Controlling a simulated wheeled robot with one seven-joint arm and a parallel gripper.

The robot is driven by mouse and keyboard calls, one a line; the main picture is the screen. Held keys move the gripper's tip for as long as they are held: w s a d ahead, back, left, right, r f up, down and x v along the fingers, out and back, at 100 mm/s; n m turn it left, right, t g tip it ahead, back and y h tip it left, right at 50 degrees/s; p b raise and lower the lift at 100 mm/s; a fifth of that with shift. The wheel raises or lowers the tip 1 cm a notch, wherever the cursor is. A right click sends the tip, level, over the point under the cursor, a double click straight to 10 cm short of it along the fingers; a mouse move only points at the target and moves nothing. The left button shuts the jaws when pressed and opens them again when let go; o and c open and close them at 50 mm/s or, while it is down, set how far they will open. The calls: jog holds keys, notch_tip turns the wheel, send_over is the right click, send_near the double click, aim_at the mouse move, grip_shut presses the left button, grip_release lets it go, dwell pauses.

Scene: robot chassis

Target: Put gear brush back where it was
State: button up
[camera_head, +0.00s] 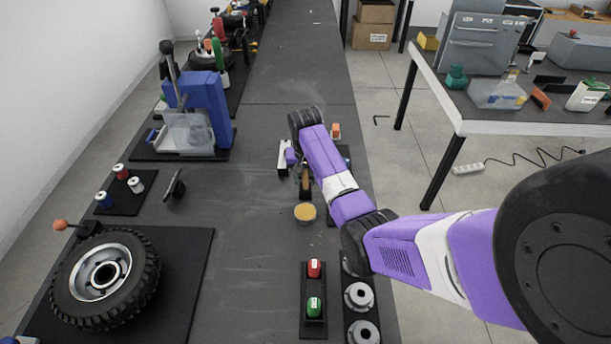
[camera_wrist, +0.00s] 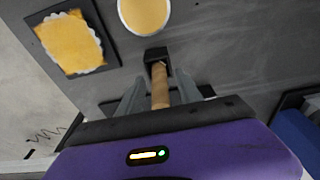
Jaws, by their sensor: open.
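The gear brush, with a brown wooden handle and a dark head, shows in the wrist view (camera_wrist: 159,85) and in the head view (camera_head: 304,182). It is at the dark work table, just behind a round dish of yellow-orange material (camera_head: 305,212). My gripper (camera_wrist: 158,90) is open, with one grey finger on each side of the brush handle. I cannot tell whether either finger touches it. The handle's near end is hidden by my gripper body in the wrist view. In the head view my arm covers part of the area right of the brush.
A black mat with a yellow pad (camera_wrist: 70,42) lies beside the dish. A tray with red and green containers (camera_head: 314,290) and metal gears (camera_head: 359,296) are nearer. A wheel (camera_head: 103,273) and a blue machine (camera_head: 205,105) stand left.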

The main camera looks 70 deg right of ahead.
notch_tip(320, 180, up, 12)
jog(key=a+b, duration=0.1)
jog(key=shift+s+a, duration=0.35)
dwell(0.5)
